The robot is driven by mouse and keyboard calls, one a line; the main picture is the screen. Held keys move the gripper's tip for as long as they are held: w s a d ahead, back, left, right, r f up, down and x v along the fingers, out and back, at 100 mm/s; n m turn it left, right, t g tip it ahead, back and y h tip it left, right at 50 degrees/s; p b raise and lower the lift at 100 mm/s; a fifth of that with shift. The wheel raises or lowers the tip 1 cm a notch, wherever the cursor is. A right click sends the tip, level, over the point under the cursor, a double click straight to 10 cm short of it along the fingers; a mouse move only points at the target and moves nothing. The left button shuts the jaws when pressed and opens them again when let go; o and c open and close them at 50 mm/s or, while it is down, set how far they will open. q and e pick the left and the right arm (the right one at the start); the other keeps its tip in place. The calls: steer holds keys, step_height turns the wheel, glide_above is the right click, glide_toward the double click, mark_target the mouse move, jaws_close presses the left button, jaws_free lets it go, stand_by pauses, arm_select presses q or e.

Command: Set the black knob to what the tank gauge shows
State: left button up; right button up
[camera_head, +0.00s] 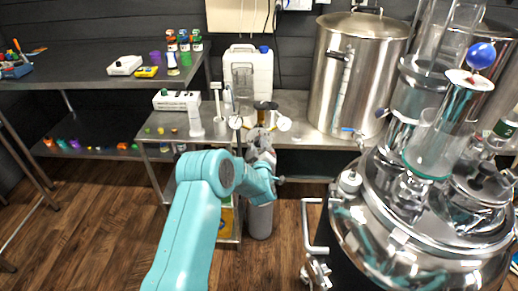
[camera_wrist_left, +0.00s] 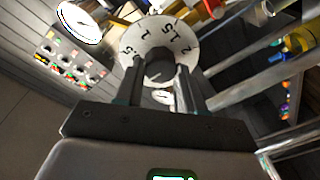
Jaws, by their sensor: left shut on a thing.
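The black knob (camera_wrist_left: 159,66) sits at the centre of a pale round dial (camera_wrist_left: 133,42) marked with 1, 1.5 and 2, in the left wrist view. My left gripper (camera_wrist_left: 157,84) is shut on the knob, one finger on each side. Where the knob points is too dark to tell. A round white gauge face (camera_wrist_left: 78,22) shows at the upper left of that view, its reading not legible. In the head view my left gripper (camera_head: 262,146) is at the bench front, and the knob is hidden there. My right gripper is not in view.
A large steel pot (camera_head: 353,75) and a white canister (camera_head: 248,73) stand on the bench behind my left gripper. A shiny steel vessel (camera_head: 425,235) with glassware fills the right side. A dark shelf table (camera_head: 95,63) with small items is at the left. Wooden floor lies open at lower left.

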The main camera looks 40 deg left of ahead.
arm_select(q)
steer(key=m+b, duration=0.3)
steer(key=shift+f, duration=0.3)
steer(key=m+b, duration=0.3)
steer(key=shift+m+t, duration=0.3)
steer(key=shift+m, duration=0.1)
steer(key=m+b, duration=0.2)
steer(key=m, duration=0.2)
steer(key=shift+t, duration=0.3)
steer(key=m+b, duration=0.1)
steer(key=m, duration=0.2)
steer(key=shift+m+b, duration=0.35)
steer(key=shift+m, duration=0.05)
steer(key=m+b, duration=0.1)
steer(key=m, duration=0.3)
steer(key=shift+t+h, duration=0.4)
steer(key=m, duration=0.4)
steer(key=shift+r+h+b, duration=0.1)
steer(key=shift+h+b, duration=0.2)
steer(key=m, duration=0.3)
steer(key=shift+m, duration=0.4)
steer(key=m, duration=0.4)
steer(key=shift+s+a+h, duration=0.1)
steer(key=shift+h, duration=0.2)
steer(key=shift+r+m+t, duration=0.1)
steer(key=shift+m+t, duration=0.2)
steer(key=shift+m, duration=0.2)
